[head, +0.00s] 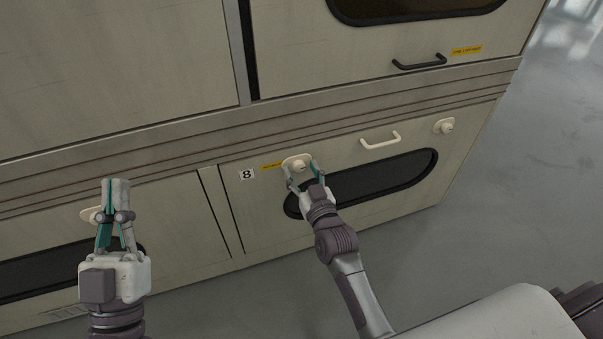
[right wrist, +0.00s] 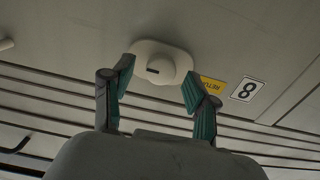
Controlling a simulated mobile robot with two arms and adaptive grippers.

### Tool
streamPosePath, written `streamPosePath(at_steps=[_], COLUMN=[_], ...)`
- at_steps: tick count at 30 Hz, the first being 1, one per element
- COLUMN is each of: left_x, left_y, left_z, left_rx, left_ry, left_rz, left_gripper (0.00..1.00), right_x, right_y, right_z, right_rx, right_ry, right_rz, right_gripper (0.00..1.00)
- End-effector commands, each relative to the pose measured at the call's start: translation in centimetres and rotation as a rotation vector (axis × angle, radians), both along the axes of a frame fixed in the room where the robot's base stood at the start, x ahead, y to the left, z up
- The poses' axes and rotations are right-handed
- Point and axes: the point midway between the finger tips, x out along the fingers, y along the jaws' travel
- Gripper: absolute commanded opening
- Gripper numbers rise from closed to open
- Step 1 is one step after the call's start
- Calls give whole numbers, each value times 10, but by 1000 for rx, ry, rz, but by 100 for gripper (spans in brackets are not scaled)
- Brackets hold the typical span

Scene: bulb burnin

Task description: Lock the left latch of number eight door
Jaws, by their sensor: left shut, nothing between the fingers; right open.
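The number eight door (head: 260,220) is the lower right panel, marked by an "8" label (head: 247,174). Its left latch (head: 297,162) is a cream knob on an oval plate beside a yellow sticker. My right gripper (head: 303,172) is open, with its fingers on either side of this latch. In the right wrist view the latch knob (right wrist: 160,68) with a dark slot sits between the open fingertips; contact cannot be told. The door's right latch (head: 444,126) is at its far right. My left gripper (head: 117,183) is shut and empty, in front of the neighbouring door on the left.
A cream handle (head: 380,140) and a dark oval window (head: 400,180) are on the number eight door. Another latch (head: 90,215) is partly behind my left gripper. An upper door has a black handle (head: 419,63). Grey floor (head: 540,180) is clear at right.

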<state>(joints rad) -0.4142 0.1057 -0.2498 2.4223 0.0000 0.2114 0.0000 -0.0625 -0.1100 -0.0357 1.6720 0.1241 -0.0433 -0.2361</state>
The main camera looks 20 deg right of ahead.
Motion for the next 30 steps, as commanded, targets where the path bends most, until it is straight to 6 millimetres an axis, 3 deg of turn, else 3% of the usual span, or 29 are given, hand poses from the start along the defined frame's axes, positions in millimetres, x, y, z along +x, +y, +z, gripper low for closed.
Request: streamPosePath(at_steps=[11,21,30], left_x=[-4,-3,-3], left_y=[0,0,0], left_z=[5,5,5], left_rx=[-11,-9,-9], left_ry=[-34,-33,-31], left_rz=[-2,-1,-1], left_gripper=[0,0,0], right_x=[4,4,4], right_y=[0,0,0], right_z=[0,0,0], right_rx=[0,0,-3], right_ry=[0,0,0], right_rz=[0,0,0], right_gripper=[59,2,0])
